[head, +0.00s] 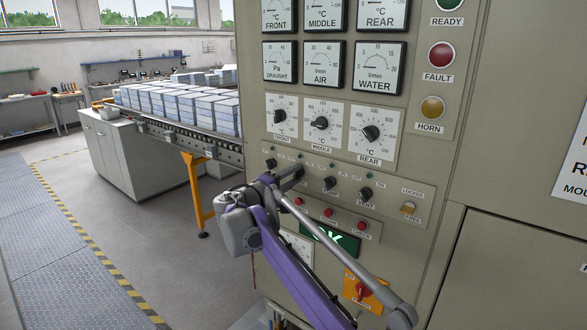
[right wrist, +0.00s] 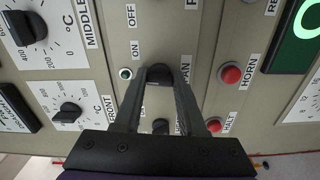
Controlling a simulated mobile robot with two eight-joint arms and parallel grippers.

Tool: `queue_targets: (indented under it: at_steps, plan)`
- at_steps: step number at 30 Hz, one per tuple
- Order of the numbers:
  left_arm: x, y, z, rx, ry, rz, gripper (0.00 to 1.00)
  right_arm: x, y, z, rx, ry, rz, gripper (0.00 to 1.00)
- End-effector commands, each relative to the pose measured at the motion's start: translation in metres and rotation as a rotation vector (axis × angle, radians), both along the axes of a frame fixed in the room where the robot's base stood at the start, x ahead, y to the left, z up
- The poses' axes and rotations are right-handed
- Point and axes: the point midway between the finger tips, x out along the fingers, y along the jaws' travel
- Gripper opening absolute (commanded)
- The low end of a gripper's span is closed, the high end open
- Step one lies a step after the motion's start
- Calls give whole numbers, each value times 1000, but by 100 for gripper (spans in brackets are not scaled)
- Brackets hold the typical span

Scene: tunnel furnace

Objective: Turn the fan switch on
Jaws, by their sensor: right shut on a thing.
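The fan switch (right wrist: 159,73) is a black rotary knob on the beige control panel. Its label, partly covered, shows as "AN" beside it in the right wrist view. My right gripper (right wrist: 160,84) is shut on this knob, with one dark finger on each side. In the head view the right gripper (head: 296,173) reaches the switch row from below, and its jaw hides most of the knob. An "ON" label and a small indicator lamp (right wrist: 125,73) sit beside the knob. I cannot tell which way the knob points. My left gripper is not in view.
Another black switch (head: 271,163) sits left of the gripper; more (head: 330,183), including the vent switch (head: 365,194), sit right. Red buttons (head: 328,212) lie below, close to my arm.

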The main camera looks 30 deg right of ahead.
Motion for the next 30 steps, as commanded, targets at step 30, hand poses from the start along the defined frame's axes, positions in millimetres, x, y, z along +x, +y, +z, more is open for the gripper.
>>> queue_targets:
  at_steps: [30]
  plan:
    - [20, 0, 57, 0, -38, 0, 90, 1, 0, 0, 201, -485, 0, 0]
